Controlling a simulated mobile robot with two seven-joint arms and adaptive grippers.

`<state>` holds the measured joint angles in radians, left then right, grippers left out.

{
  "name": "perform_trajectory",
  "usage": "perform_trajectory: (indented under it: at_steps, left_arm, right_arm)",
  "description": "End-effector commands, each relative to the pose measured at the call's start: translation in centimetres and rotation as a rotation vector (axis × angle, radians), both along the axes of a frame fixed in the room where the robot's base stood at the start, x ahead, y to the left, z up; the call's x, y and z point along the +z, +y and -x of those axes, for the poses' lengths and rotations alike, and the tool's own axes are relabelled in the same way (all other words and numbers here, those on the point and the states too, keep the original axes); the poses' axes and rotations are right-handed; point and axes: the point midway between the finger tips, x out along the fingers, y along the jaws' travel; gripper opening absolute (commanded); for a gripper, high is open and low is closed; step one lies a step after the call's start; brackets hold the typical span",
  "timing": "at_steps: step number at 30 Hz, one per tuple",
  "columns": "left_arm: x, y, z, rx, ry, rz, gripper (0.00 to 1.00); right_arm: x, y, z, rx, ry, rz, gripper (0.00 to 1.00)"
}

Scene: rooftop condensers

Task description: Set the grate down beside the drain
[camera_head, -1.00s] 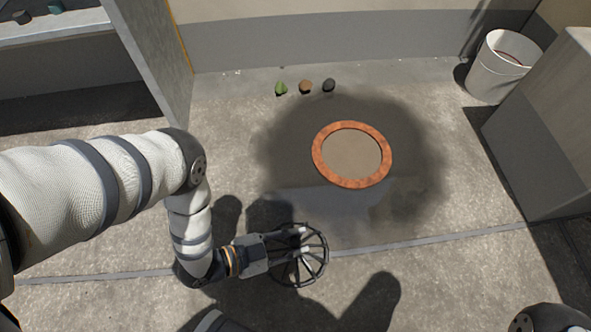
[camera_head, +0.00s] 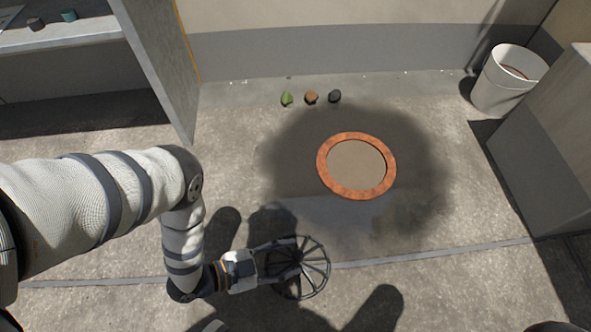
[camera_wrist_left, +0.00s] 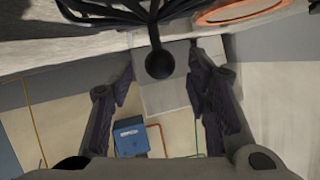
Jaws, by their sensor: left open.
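The black spoked round grate (camera_head: 314,284) is on or just above the concrete floor, below and left of the drain; contact with the floor is hard to tell. The drain (camera_head: 357,190) has a rusty orange ring around a flat brown middle, and part of its rim (camera_wrist_left: 240,12) shows in the left wrist view. My left gripper (camera_head: 292,258) is open at the grate. In the left wrist view, the grate's dark spokes (camera_wrist_left: 110,14) and round knob (camera_wrist_left: 160,63) lie between the spread fingers, with gaps on both sides. My right gripper is not in view.
A dark wet patch (camera_head: 285,150) surrounds the drain. Behind it lie a green lump (camera_head: 287,99), a brown lump (camera_head: 311,97) and a dark lump (camera_head: 335,96). A white bucket (camera_head: 505,85) and grey box (camera_head: 545,150) stand right. Floor right of the grate is clear.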

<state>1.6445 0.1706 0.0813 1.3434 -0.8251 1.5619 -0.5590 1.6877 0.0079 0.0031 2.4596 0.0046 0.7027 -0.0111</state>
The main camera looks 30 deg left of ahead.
Motion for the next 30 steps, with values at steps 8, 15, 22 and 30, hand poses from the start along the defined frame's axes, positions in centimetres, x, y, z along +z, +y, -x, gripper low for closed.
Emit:
perform_trajectory:
  at_steps: [8, 15, 22, 30]
  left_arm:
    - [3.1, 4.3, 5.0, -0.001, -0.001, -0.001, 0.45]
    - [3.5, 5.4, 6.4, -0.001, -0.001, 0.0, 0.45]
    - [3.5, 5.4, 6.4, -0.001, -0.001, 0.0, 0.45]
    - [8.6, 5.4, 5.2, -0.001, -0.045, 0.0, 0.45]
  right_arm:
    - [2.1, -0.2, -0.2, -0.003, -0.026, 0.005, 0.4]
    - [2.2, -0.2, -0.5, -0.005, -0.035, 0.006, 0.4]
    - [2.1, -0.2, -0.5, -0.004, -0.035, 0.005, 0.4]
    - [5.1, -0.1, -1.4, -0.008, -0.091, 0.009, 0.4]
